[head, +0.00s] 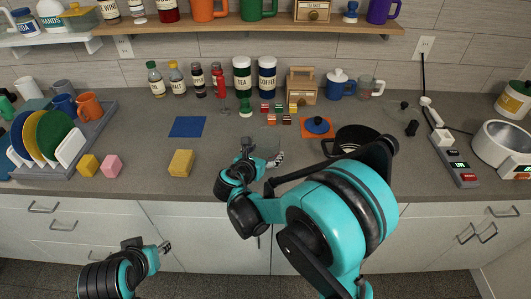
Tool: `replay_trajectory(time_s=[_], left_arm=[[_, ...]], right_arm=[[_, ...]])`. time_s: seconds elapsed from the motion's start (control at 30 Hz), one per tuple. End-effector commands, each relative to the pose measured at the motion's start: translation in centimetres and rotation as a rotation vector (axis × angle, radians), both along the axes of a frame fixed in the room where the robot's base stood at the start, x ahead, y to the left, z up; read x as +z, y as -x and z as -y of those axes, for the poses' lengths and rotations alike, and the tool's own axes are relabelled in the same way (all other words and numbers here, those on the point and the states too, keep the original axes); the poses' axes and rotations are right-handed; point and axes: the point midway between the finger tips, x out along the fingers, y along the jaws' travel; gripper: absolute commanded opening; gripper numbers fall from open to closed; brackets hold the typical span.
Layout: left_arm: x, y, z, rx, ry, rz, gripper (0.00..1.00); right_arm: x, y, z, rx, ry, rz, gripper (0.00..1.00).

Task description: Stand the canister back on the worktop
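A green canister (242,75) and a dark blue canister (267,77), both with light labels, stand upright side by side at the back of the grey worktop (221,139). The frame does not show which one the task means. My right gripper (263,153) is over the front middle of the worktop, apart from the canisters. Its fingers are spread, with a faint see-through shape behind them. My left gripper (163,248) is low in front of the cabinets, away from the worktop; its finger gap is too small to judge.
A black pot (355,140) stands right of my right gripper, partly hidden by my arm. A yellow sponge (181,163) and blue mat (188,127) lie left. A dish rack (88,138) fills the left end. Bottles, small blocks and a wooden box (301,86) stand along the back.

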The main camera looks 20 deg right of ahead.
Motion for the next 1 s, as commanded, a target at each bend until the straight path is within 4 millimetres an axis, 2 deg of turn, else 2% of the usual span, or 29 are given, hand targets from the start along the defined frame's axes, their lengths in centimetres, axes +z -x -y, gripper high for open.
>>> replay_trajectory(time_s=[0.07, 0.1, 0.17, 0.6, 0.77, 1.0], left_arm=[[-0.3, 0.0, 0.0, 0.000, 0.000, 0.000, 0.40], [-0.3, 0.0, 0.0, 0.000, 0.000, 0.000, 0.40], [-0.2, 0.0, 0.0, 0.000, 0.000, 0.000, 0.40], [0.3, 0.0, 0.0, 0.000, 0.000, 0.000, 0.40], [1.2, 0.0, 0.0, 0.000, 0.000, 0.000, 0.40], [2.7, 0.0, 0.0, 0.000, 0.000, 0.000, 0.40]], right_arm=[[-0.3, 0.0, 0.0, 0.000, 0.001, 0.001, 0.31], [-0.3, 0.0, 0.0, 0.000, 0.000, 0.000, 0.84], [-0.3, 0.0, 0.0, 0.000, 0.000, 0.000, 0.97], [0.3, 0.2, -0.2, 0.001, 0.000, 0.000, 0.97], [1.5, 2.2, -1.9, 0.004, 0.001, 0.001, 0.97], [3.6, 6.1, -5.0, 0.005, 0.000, 0.000, 0.97]])
